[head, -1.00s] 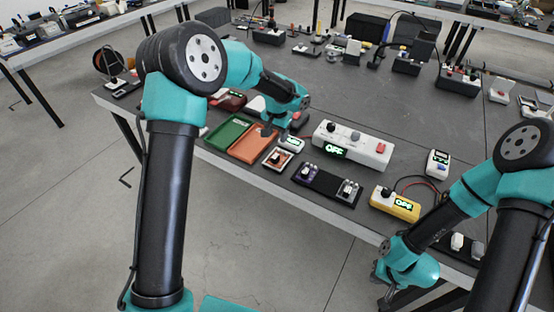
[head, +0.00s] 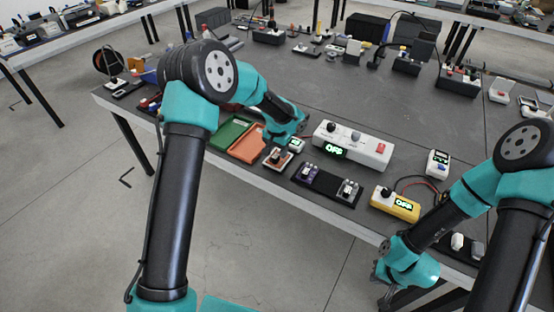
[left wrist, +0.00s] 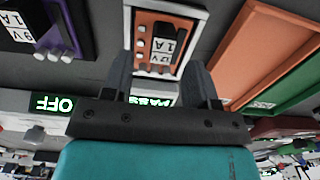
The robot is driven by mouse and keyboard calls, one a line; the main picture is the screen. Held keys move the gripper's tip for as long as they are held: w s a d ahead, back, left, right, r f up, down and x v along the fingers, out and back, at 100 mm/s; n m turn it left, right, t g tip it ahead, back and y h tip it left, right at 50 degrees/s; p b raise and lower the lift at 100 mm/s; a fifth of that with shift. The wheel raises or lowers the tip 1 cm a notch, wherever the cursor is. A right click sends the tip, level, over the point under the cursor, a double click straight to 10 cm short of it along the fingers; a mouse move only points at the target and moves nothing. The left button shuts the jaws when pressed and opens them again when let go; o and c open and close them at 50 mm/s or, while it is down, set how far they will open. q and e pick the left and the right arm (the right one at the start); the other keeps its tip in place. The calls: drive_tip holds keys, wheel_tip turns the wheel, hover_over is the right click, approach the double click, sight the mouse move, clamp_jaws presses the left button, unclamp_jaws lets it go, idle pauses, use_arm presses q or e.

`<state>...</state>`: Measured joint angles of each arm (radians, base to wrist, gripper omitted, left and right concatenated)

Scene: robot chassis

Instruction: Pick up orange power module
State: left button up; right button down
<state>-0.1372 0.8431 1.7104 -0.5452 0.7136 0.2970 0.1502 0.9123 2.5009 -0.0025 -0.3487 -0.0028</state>
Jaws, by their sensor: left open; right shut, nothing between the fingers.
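The orange power module (head: 284,165), in a white-edged holder, sits near the table's front edge. In the left wrist view the module (left wrist: 162,32) shows a black-and-white "12V 1A" label and white knobs. My left gripper (head: 275,155) is just above it, pointing down. In the left wrist view its two dark fingers (left wrist: 161,72) are apart, one toward each side of the module, with nothing gripped. I cannot tell whether they touch it. My right gripper (head: 381,274) is shut and empty by the table's front edge at the right.
An orange tray (head: 246,146) and a green tray (head: 227,133) lie left of the module. A dark board with a purple module (head: 308,173) is close on the right.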

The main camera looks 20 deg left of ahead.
sight(277, 154)
use_arm(q)
drive_tip(key=shift+f, duration=1.55)
drive_tip(key=shift+c, duration=0.2)
clamp_jaws()
drive_tip(key=shift+r, duration=0.1)
drive_tip(key=shift+r, duration=0.45)
wheel_tip(277, 154, up, 3)
drive_tip(key=shift+f, duration=0.1)
drive_tip(key=s+d+r, duration=0.1)
drive_tip(key=s+d, duration=0.3)
drive_tip(key=s, duration=1.1)
drive_tip(key=shift+s+d, duration=0.15)
drive_tip(key=shift+s, duration=0.05)
